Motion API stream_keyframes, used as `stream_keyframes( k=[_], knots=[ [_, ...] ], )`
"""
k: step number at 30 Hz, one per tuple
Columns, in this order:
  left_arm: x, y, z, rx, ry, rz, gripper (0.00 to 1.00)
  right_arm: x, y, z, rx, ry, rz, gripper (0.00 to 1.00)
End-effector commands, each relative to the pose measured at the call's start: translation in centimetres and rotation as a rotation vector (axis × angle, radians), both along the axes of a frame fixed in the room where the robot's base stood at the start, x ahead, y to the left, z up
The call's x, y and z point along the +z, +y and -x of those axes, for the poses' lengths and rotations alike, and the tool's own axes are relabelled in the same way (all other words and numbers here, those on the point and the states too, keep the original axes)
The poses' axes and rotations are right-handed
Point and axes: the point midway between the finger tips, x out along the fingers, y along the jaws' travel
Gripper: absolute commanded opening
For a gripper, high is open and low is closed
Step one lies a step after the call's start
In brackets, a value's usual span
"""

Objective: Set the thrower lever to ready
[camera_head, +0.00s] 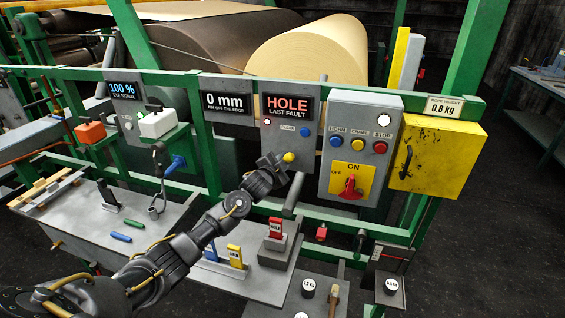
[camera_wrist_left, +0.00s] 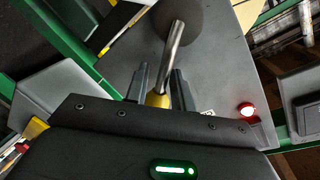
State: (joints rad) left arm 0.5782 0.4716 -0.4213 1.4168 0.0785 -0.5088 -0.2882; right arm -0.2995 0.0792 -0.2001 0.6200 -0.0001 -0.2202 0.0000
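The lever I take for the thrower lever is a metal rod (camera_wrist_left: 175,48) with a yellow knob (camera_wrist_left: 157,100), rising from a dark round base (camera_wrist_left: 182,18) on a grey panel in the left wrist view. In the head view the yellow knob (camera_head: 289,157) shows low on the grey box with the HOLE / LAST FAULT sign (camera_head: 288,106). My left gripper (camera_head: 280,162) is at the knob. In the left wrist view its two fingers (camera_wrist_left: 161,84) stand apart on either side of the knob; whether they press on it is unclear. My right gripper is not in view.
A red lamp (camera_wrist_left: 248,110) glows on the panel; a blue button (camera_head: 305,131) sits there too. To the right is a box with HORN, CRAWL and STOP buttons and a red rotary switch (camera_head: 350,187), then a yellow box (camera_head: 440,158). Labelled blocks stand on the bench (camera_head: 262,284) below.

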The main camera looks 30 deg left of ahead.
Motion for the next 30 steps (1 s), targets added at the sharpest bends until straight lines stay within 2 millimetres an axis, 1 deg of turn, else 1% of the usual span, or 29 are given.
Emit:
stream_keyframes(
  k=[8, 11, 14, 24, 27, 30],
  knots=[
    [-0.1, 0.0, 0.1, 0.001, 0.001, 0.001, 0.24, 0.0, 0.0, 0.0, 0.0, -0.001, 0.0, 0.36],
    [-0.1, 0.0, 0.7, 0.0, 0.0, 0.001, 0.24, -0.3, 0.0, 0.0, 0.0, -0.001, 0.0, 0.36],
    [0.0, -0.1, 1.9, -0.001, -0.001, 0.001, 0.24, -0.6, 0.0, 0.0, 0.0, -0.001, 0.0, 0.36],
    [0.9, -0.5, 7.9, -0.002, -0.001, 0.0, 0.24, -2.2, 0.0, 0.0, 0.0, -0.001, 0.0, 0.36],
    [1.2, -0.5, 9.2, -0.002, -0.001, 0.0, 0.24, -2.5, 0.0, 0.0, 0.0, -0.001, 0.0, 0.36],
    [1.4, -0.6, 10.1, -0.001, 0.0, 0.0, 0.24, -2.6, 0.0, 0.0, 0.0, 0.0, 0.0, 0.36]
  ],
)
